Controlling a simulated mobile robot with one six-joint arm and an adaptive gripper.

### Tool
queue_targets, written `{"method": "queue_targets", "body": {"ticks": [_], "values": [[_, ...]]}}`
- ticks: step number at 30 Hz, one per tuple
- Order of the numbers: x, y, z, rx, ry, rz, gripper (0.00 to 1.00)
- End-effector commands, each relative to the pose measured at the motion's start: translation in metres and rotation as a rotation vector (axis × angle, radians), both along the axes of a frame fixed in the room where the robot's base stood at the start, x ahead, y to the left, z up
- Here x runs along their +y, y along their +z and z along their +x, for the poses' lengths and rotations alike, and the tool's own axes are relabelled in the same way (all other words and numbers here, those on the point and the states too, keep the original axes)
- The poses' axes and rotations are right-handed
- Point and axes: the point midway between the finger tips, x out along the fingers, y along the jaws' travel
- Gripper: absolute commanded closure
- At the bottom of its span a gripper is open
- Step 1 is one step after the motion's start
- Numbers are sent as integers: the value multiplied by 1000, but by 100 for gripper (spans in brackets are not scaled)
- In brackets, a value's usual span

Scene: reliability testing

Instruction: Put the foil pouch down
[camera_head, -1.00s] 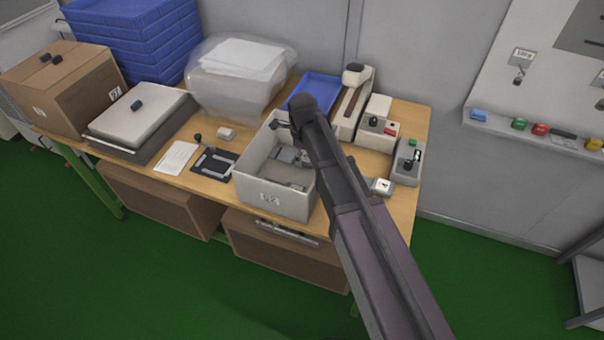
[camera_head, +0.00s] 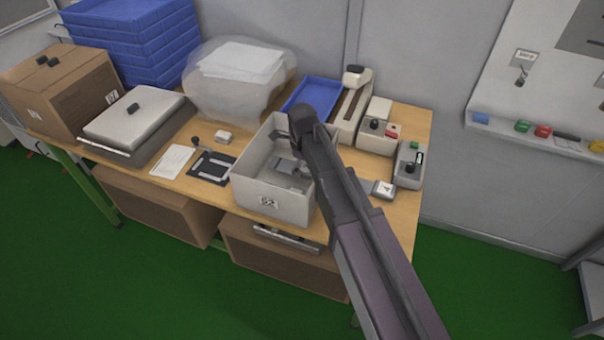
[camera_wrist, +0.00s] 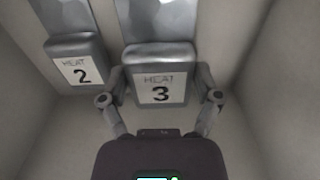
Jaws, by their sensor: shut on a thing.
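In the wrist view my gripper (camera_wrist: 165,92) is shut on a silvery foil pouch (camera_wrist: 160,20) whose white label reads HEAT 3. One finger is on each side of its labelled end. A second foil pouch (camera_wrist: 67,48), labelled HEAT 2, lies to the left, a small gap apart. Both are inside a grey bin (camera_wrist: 262,85) with plain walls. In the head view this bin (camera_head: 255,190), marked 52, stands at the table's front, and my arm reaches down into it. My arm hides much of the gripper there. I cannot tell whether the held pouch touches the bin floor.
The wooden table (camera_head: 400,222) also holds a blue tray (camera_head: 318,95) behind the bin, small devices (camera_head: 408,165) to the right, and a black plate (camera_head: 212,166) and paper sheet (camera_head: 172,161) to the left. The bin's walls stand close around my gripper.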

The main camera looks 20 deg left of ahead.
Motion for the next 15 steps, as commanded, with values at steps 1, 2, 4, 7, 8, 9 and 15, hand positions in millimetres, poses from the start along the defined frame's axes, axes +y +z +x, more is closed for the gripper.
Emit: {"method": "queue_targets", "body": {"ticks": [1,2,4,7,8,9,15], "values": [[0,-8,0,0,0,0,70],[0,-11,0,0,0,0,70],[0,-17,0,0,0,0,70],[0,-24,0,0,0,0,70],[0,-25,0,0,0,0,70],[0,-27,0,0,0,0,70],[0,-28,0,0,0,0,70]]}}
